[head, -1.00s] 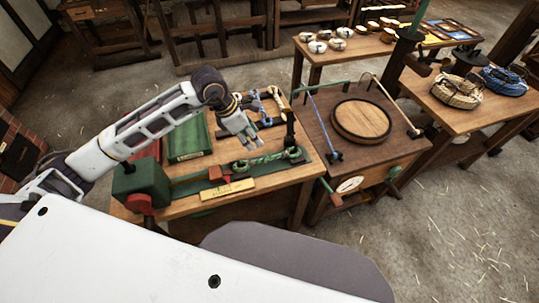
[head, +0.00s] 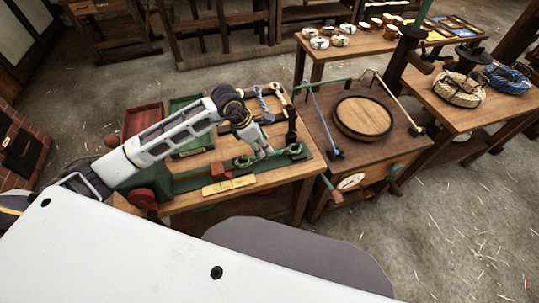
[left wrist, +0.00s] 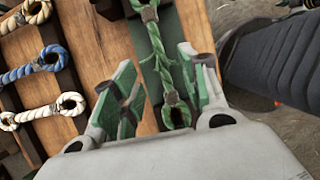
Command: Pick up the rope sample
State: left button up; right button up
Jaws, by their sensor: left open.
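The green rope sample (head: 245,161) lies along the green strip of the wooden bench, with an eye loop (head: 295,149) showing at its right end. In the left wrist view the green rope (left wrist: 158,45) runs between the fingers, with dark bands on it and frayed strands near its middle. My left gripper (head: 265,152) is open and low over the rope, and its fingers (left wrist: 158,68) stand on either side of it. I cannot tell whether they touch it. The gripper hides part of the rope in the head view. My right gripper is not in view.
White and blue looped ropes (left wrist: 45,65) lie beside it on the bench. A red tray (head: 142,120) and a green tray (head: 190,108) sit to the left. A yellow label (head: 229,185) lies in front. A round wooden disc (head: 363,117) is on the table to the right.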

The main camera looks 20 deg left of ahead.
aim_at(269, 156)
pick_arm(q)
jog(key=shift+w+d+f, duration=0.1)
jog(key=shift+d+f, duration=0.15)
jog(key=shift+f, duration=0.4)
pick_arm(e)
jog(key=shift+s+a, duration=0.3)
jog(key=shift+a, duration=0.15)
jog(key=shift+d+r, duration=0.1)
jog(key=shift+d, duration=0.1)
pick_arm(q)
jog(key=shift+f, duration=0.15)
jog(key=shift+w+d+f+p, duration=0.15)
jog(key=shift+d+f+p, duration=0.15)
jog(key=shift+f, duration=0.25)
jog(key=shift+x, duration=0.9)
jog(key=shift+w+d+f+p, duration=0.15)
jog(key=shift+f+p, duration=0.15)
jog(key=shift+f, duration=0.55)
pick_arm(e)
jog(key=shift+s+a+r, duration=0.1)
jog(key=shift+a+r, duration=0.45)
